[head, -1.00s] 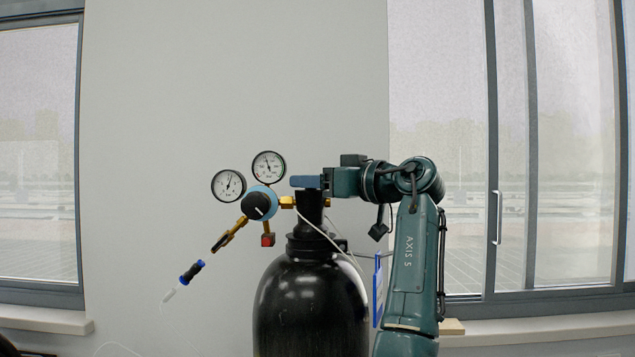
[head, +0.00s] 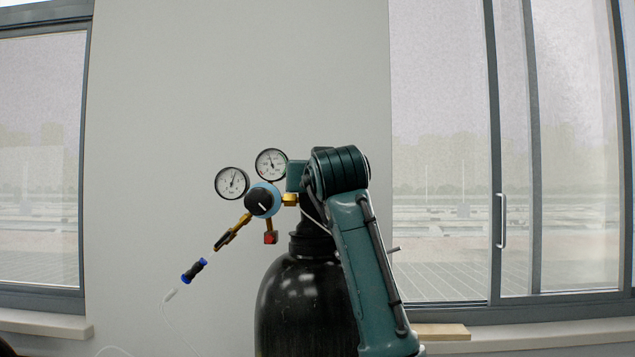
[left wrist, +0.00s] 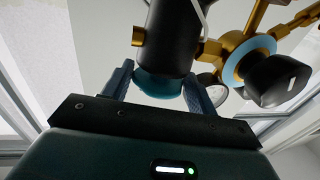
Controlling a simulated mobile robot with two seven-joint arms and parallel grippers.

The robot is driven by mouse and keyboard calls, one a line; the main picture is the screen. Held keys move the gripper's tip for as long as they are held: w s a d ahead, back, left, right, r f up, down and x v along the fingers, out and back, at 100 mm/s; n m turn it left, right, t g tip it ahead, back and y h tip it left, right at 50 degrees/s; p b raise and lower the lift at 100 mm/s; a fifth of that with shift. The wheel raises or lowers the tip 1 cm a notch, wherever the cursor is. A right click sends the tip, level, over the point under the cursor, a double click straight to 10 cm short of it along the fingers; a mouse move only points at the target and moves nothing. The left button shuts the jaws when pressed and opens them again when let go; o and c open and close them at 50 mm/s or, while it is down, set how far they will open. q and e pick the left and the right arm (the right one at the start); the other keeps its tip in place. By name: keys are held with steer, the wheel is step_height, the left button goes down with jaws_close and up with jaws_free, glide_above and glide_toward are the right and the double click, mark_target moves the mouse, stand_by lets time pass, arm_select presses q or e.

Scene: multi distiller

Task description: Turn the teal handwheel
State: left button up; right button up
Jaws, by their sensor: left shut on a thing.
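The teal handwheel (left wrist: 158,86) shows in the left wrist view at the end of the black valve neck (left wrist: 170,40). My left gripper (left wrist: 160,80) has one finger on each side of the wheel's rim and is shut on it. In the head view, my arm and wrist stand in front of the valve top, so the handwheel and fingertips are hidden there. The black gas cylinder (head: 300,305) stands upright below. My right gripper is in neither view.
A regulator with a blue ring and black knob (head: 260,202) sits left of the valve, with two round gauges (head: 231,183). A brass branch and a blue-black hose fitting (head: 194,270) hang lower left. A plain wall lies behind, with windows at both sides.

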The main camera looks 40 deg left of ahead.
arm_select(q)
steer(key=shift+s+a+m+t+h, duration=0.1)
steer(key=shift+m+t+h, duration=0.8)
steer(key=shift+h, duration=0.1)
steer(key=shift+s+a+m+t+h, duration=0.1)
steer(key=shift+m+t+h, duration=0.7)
steer(key=shift+t+h, duration=0.15)
steer(key=shift+h, duration=0.25)
steer(key=o, duration=0.9)
steer(key=shift+d, duration=0.1)
